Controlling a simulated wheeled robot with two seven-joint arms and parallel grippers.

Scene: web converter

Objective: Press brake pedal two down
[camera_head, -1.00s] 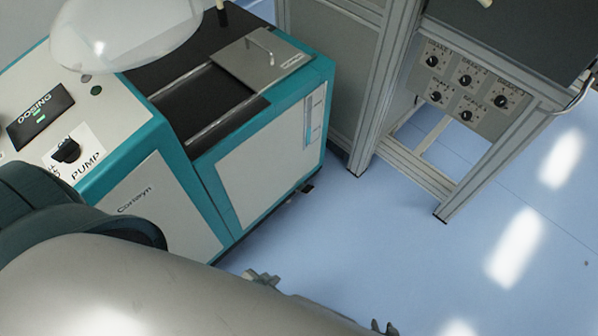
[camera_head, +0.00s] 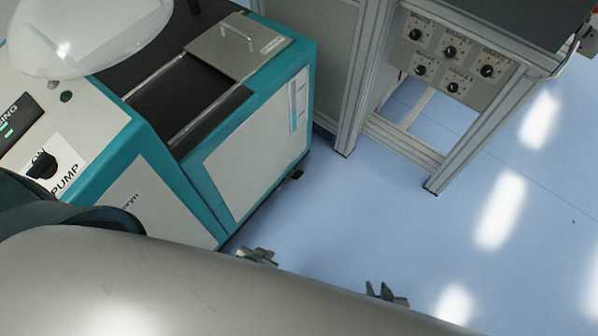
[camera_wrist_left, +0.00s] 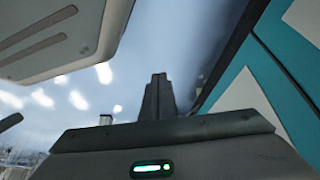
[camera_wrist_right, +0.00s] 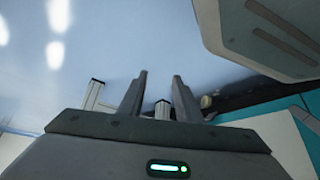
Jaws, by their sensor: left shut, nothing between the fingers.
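No brake pedal can be made out in any view. A grey panel (camera_head: 445,75) with several black knobs and small labels that seem to read "BRAKE" is on the metal frame at the upper right of the head view. My left gripper (camera_head: 257,256) shows only partly above the edge of my grey body, and its fingers are together and empty in the left wrist view (camera_wrist_left: 158,78). My right gripper (camera_head: 385,293) also shows partly, over the floor further right. Its fingers are apart in the right wrist view (camera_wrist_right: 158,76), with nothing seen gripped.
A teal and white machine (camera_head: 255,150) with a pump knob (camera_head: 42,165) and a clear dome (camera_head: 90,35) stands at the left. The metal frame (camera_head: 400,145) has legs on the blue floor. The floor (camera_head: 400,230) right of the machine is open.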

